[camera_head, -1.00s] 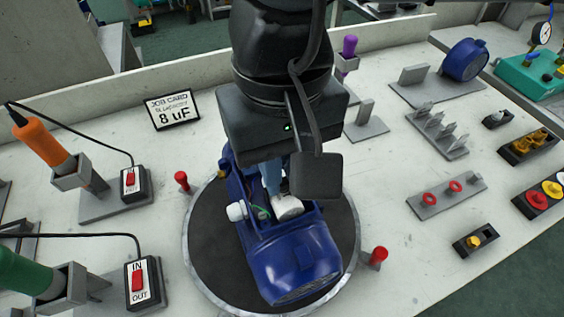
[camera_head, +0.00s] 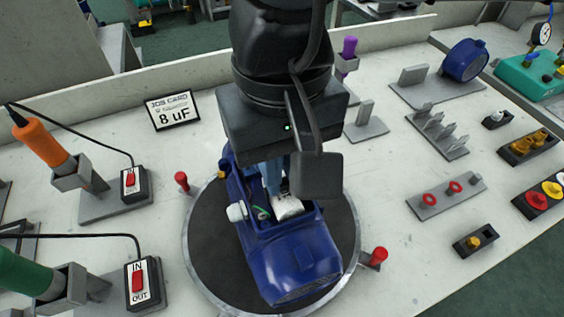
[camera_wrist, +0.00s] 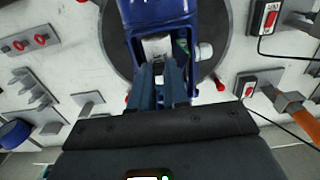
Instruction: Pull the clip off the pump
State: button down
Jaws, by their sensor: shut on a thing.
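The blue pump (camera_head: 290,258) lies on a dark round turntable (camera_head: 212,262), and its opened middle shows a white cylinder (camera_head: 287,208) and a bit of green wire. In the wrist view the pump (camera_wrist: 158,10) is at the top, with the white cylinder (camera_wrist: 157,47) just beyond the fingertips. My gripper (camera_wrist: 172,70) reaches down into the open part of the pump, its blue fingers close together by the cylinder. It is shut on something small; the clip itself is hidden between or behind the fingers. A white round part (camera_head: 236,212) sits at the pump's left side.
Red pegs (camera_head: 182,181) (camera_head: 377,257) stand beside the turntable. Orange (camera_head: 42,142) and green (camera_head: 22,272) tools sit in holders at left, with switch boxes. Racks of parts (camera_head: 447,195) fill the right. A job card (camera_head: 172,110) reads 8 uF.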

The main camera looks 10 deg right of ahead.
jog(key=shift+r, duration=0.1)
jog(key=shift+r+p, duration=0.45)
jog(key=shift+r, duration=1.6)
